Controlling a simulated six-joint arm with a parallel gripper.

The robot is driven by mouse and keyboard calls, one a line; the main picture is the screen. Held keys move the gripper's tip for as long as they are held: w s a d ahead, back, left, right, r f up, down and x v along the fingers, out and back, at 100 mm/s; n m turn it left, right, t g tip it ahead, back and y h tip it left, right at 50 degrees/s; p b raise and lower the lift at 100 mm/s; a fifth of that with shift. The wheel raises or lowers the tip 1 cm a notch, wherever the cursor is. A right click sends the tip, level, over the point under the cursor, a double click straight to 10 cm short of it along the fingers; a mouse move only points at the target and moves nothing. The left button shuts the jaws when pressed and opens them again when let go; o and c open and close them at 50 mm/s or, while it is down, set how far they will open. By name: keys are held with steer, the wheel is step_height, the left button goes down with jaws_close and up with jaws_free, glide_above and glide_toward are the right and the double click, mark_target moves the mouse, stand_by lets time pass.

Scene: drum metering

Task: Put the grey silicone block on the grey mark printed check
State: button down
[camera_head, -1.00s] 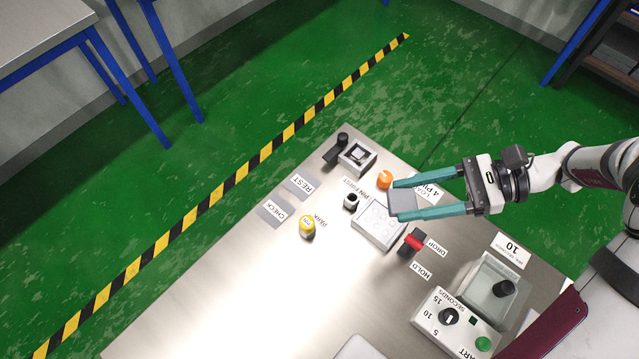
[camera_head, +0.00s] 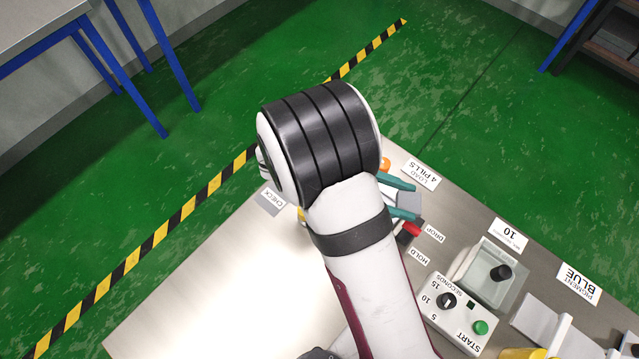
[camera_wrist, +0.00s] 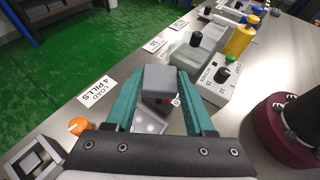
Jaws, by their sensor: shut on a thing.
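The grey silicone block (camera_wrist: 160,80) is held between the teal fingers of my gripper (camera_wrist: 165,92) in the wrist view, above the table. In the head view my arm hides most of my gripper; only the teal fingertips (camera_head: 402,200) show at its right side. The grey mark printed CHECK (camera_head: 270,202) lies flat on the table at the left, beside my arm, and its visible part is bare. The mark is not in the wrist view.
A red lever (camera_head: 410,230) stands near the DROP and HOLD labels. An orange knob (camera_wrist: 77,126) is near the LOAD 4 PILLS card (camera_head: 418,172). A timer box with a green button (camera_head: 480,327) stands at lower right. The table's left front (camera_head: 210,300) is clear.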

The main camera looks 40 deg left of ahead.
steer(key=a+n+t+y, duration=0.4)
steer(key=a+n, duration=0.1)
steer(key=a, duration=0.1)
steer(key=n+t+y, duration=0.2)
steer(key=n+y, duration=0.4)
steer(key=y, duration=0.1)
glide_above(269, 203)
step_height(269, 203, down, 8)
steer(key=shift+d+f, duration=0.1)
step_height(269, 203, down, 4)
steer(key=shift+f, duration=0.1)
steer(key=shift+c, duration=1.3)
jaws_free()
